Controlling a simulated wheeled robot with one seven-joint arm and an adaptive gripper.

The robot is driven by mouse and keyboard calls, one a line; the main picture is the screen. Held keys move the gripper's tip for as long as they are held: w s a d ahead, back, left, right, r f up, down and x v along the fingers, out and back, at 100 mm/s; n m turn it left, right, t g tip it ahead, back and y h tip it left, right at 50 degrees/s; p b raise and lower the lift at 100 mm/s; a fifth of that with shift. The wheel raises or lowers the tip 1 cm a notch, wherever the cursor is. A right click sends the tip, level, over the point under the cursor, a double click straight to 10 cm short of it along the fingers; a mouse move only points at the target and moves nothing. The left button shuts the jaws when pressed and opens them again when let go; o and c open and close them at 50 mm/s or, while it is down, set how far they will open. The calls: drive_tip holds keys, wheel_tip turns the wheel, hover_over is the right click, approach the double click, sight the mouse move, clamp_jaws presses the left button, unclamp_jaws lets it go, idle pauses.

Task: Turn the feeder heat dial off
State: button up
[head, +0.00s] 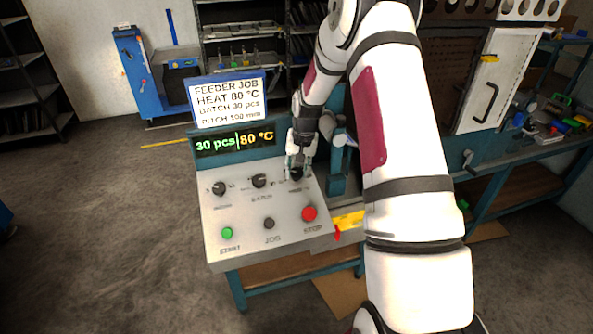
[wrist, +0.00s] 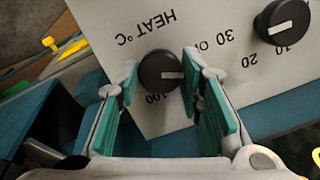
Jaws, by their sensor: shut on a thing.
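The feeder heat dial (wrist: 158,73) is a round black knob on the white control panel, marked HEAT °C upside down in the wrist view. Its white pointer mark points right in that view, towards one finger. A "100" label shows below it, and letters "OF" show at its upper right, partly cut off by the finger. My gripper (wrist: 165,77) is shut on the dial, with one green-padded finger on each side. In the head view my gripper (head: 298,163) comes down on the dial (head: 296,174) at the panel's upper right and partly hides it.
The display (head: 235,141) reads 30 pcs and 80 °C. A sign (head: 227,98) above it reads HEAT 80 °C. The batch dial (head: 259,181) is left of the heat dial. A green start button (head: 227,233), dark jog button (head: 269,223) and red stop button (head: 309,213) line the front.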

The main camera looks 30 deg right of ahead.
drive_tip(key=shift+w+a+n+h+b, duration=0.1)
drive_tip(key=shift+n+h+b, duration=0.2)
drive_tip(key=shift+n, duration=2)
drive_tip(key=o, duration=1.2)
drive_tip(key=shift+c, duration=0.2)
drive_tip(key=shift+r, duration=0.1)
wheel_tip(320, 180, up, 12)
drive_tip(key=s, duration=0.1)
drive_tip(key=shift+s+a, duration=0.3)
drive_tip(key=shift+s, duration=0.1)
